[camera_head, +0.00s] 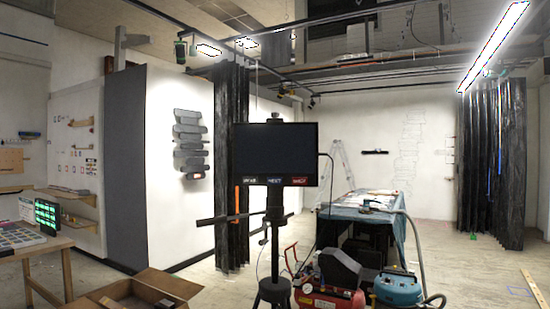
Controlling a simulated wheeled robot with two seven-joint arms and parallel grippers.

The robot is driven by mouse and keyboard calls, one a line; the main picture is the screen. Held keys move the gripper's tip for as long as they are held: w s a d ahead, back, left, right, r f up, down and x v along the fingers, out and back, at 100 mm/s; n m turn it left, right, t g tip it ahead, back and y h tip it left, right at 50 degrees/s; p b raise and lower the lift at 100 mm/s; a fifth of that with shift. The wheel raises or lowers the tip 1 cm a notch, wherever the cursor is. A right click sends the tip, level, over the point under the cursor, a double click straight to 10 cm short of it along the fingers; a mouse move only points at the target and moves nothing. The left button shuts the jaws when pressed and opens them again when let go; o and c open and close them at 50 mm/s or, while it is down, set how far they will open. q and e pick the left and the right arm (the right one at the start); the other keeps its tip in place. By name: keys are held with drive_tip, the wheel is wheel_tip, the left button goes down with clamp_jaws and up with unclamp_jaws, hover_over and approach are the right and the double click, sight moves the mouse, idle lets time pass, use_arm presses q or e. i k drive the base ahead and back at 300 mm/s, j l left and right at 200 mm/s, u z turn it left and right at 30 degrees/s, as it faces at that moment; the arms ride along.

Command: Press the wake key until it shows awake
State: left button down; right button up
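A dark, blank screen (268,152) stands upright on a black tripod (274,240) in the middle of the head view. A row of small labelled keys runs along its lower edge. The left one is a dark key (249,180) that seems to read wake. Beside it are a blue key (275,180) and a red key (299,180), their lettering small. Nothing lit shows on the screen. Neither of my grippers is in view, and nothing touches the keys.
A red compressor (328,298) and a blue vacuum (399,288) stand right of the tripod. A covered table (375,222) is behind them. An open cardboard box (140,288) lies at lower left. Open floor (460,265) extends to the right.

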sight(246, 180)
drive_tip(key=i+l+u, duration=0.1)
drive_tip(key=l, duration=0.25)
drive_tip(key=i+l+u, duration=0.1)
drive_tip(key=i+l, duration=0.2)
drive_tip(key=i+l+u, duration=0.15)
drive_tip(key=l, duration=0.3)
drive_tip(key=i+l+u, duration=0.1)
drive_tip(key=l, duration=0.3)
drive_tip(key=i+l+u, duration=0.1)
drive_tip(key=l, duration=0.3)
drive_tip(key=i+l+u, duration=0.1)
drive_tip(key=i+l, duration=0.15)
drive_tip(key=l, duration=0.2)
drive_tip(key=i+l+u, duration=0.1)
drive_tip(key=l, duration=0.35)
